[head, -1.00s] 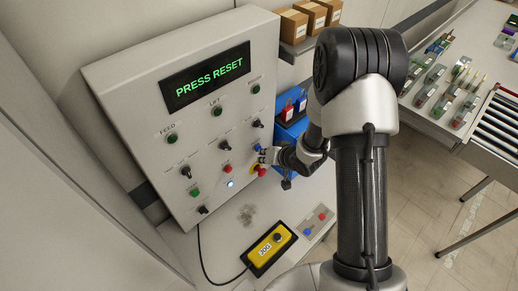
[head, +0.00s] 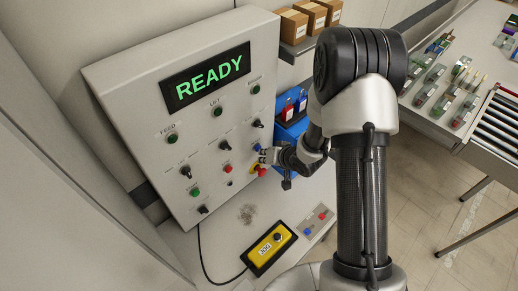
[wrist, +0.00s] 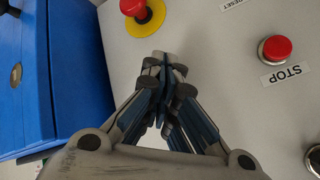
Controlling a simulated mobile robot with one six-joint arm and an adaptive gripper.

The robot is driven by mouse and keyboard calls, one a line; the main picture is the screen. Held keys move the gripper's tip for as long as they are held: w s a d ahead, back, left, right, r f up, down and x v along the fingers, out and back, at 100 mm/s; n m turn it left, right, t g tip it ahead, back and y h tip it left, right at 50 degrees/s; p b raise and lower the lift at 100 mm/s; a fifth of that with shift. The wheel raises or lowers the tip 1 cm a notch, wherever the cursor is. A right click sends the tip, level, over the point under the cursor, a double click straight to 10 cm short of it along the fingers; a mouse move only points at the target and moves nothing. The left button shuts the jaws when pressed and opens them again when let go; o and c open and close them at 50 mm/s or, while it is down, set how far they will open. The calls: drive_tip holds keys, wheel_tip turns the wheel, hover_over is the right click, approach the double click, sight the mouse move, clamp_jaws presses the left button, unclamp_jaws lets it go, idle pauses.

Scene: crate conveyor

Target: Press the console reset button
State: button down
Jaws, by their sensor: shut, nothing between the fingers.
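The grey console (head: 150,100) stands at left in the head view, and its display (head: 205,76) reads READY in green. The reset button (head: 229,183) is a small, unlit spot low on the panel, left of the red emergency stop (head: 262,171). In the wrist view the RESET label (wrist: 232,3) is cut by the top edge and its button is out of frame. My gripper (head: 263,156) is at the panel's right edge, above the emergency stop. In the wrist view my gripper (wrist: 164,64) is shut and empty; contact with the panel cannot be told.
A red STOP button (wrist: 275,48) is right of my fingertips, and the yellow-ringed emergency stop (wrist: 135,8) is close above them. A yellow JOG pendant (head: 270,248) lies on the table below.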

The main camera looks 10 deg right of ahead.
drive_tip(key=shift+s+d, duration=0.25)
drive_tip(key=shift+s, duration=0.2)
drive_tip(key=s+d, duration=0.1)
drive_tip(key=s, duration=0.1)
drive_tip(key=s+d, duration=0.1)
drive_tip(key=s, duration=0.1)
drive_tip(key=shift+d, duration=0.4)
idle(0.7)
